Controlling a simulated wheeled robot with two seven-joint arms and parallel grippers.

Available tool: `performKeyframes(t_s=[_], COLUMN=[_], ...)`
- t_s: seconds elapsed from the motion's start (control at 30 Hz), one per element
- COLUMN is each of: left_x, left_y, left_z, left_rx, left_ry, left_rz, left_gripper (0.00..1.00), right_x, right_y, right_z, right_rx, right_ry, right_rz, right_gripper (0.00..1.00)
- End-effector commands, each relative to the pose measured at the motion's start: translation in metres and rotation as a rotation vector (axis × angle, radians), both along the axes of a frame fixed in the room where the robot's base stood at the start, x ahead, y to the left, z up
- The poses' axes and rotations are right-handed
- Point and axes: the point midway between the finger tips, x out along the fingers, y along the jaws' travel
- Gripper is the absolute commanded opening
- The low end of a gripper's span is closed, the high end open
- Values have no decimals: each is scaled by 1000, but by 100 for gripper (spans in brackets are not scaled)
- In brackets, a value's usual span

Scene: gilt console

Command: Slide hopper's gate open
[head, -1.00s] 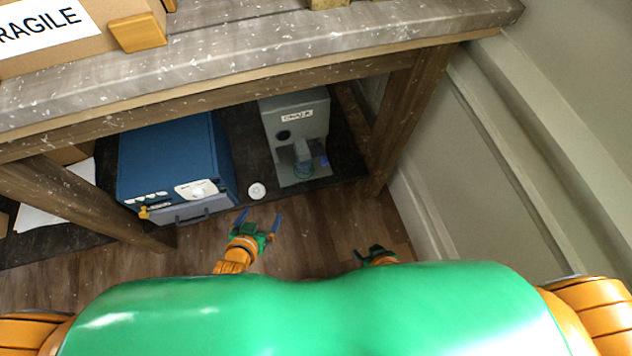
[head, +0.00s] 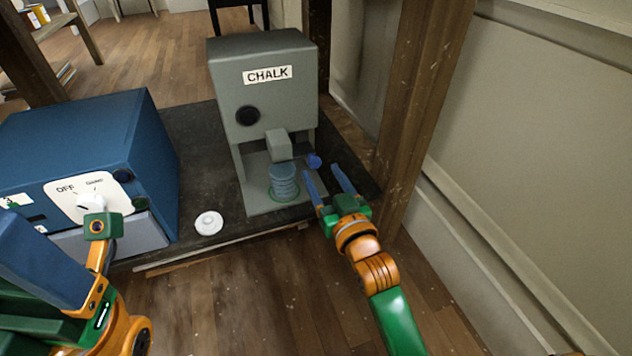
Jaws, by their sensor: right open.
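The hopper (head: 262,75) is a grey upright cabinet labelled CHALK with a round black spot on its front. A grey spout (head: 279,145) juts out below it. A small blue knob (head: 314,160) sits at the right of the spout; it looks like the gate's handle. A ribbed blue-grey jar (head: 284,183) stands under the spout. My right gripper (head: 322,170) is open and empty, its blue fingers pointing up just below and right of the knob, apparently not touching it. My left gripper (head: 40,262) is large at the lower left, partly cut off; its jaw opening is unclear.
A blue box (head: 85,140) with a dial marked OFF stands left of the hopper. A white round disc (head: 208,222) lies on the dark shelf (head: 200,160) between them. A wooden leg (head: 412,110) rises close to the right. The floor in front is open.

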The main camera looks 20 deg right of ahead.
Motion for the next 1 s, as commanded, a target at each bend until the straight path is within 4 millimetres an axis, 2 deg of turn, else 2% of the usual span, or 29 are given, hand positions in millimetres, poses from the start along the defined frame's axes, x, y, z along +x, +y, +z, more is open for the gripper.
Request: performKeyframes(t_s=[0.1, 0.2, 0.47, 0.5, 0.7, 0.73, 1.0], left_x=[-6, -9, -9, -9, -9, -9, -9], left_y=[-1, -2, -2, -2, -2, -2, -2], left_z=[-1, 3, 6, 6, 5, 5, 5], left_rx=[2, 5, 6, 6, 6, 6, 6], left_ry=[-41, -58, -62, -62, -62, -62, -61], left_rz=[2, 4, 5, 5, 4, 4, 4], left_gripper=[100, 100, 100, 100, 100, 100, 100], right_x=[18, 26, 29, 29, 29, 29, 29], right_y=[1, 1, 1, 1, 1, 1, 1], right_z=[-3, -2, 0, 0, -1, -1, -1], right_rx=[1, 1, 0, 0, 0, 0, 0], right_ry=[-3, 0, 2, 2, 2, 2, 2], right_rz=[0, 0, 0, 0, 0, 0, 0], right_gripper=[63, 63, 63, 60, 6, 0, 0])
